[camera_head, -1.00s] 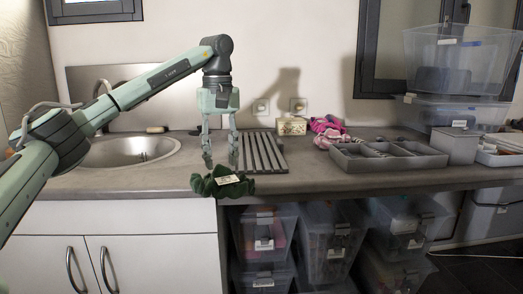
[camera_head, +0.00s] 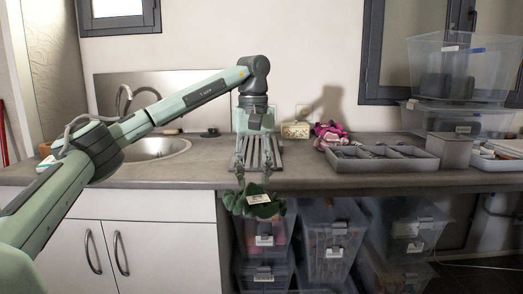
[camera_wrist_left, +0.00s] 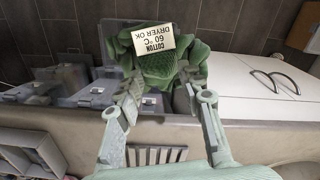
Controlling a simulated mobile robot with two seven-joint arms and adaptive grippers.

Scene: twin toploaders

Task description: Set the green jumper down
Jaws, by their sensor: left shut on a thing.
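The green jumper (camera_head: 243,205) is a crumpled dark green bundle with a white label. In the head view it hangs in front of the countertop's front edge, before the storage boxes below. My left gripper (camera_head: 254,180) points down from above and is shut on the jumper. In the left wrist view the jumper (camera_wrist_left: 155,68) shows beyond the fingertips (camera_wrist_left: 165,100), and its label reads "COTTON 60 °C DRYER OK". The jumper is past the counter edge there, with the floor beyond it. My right gripper is not in view.
Clear boxes (camera_head: 330,240) stand under the counter. White cupboards (camera_head: 160,240) are at left.

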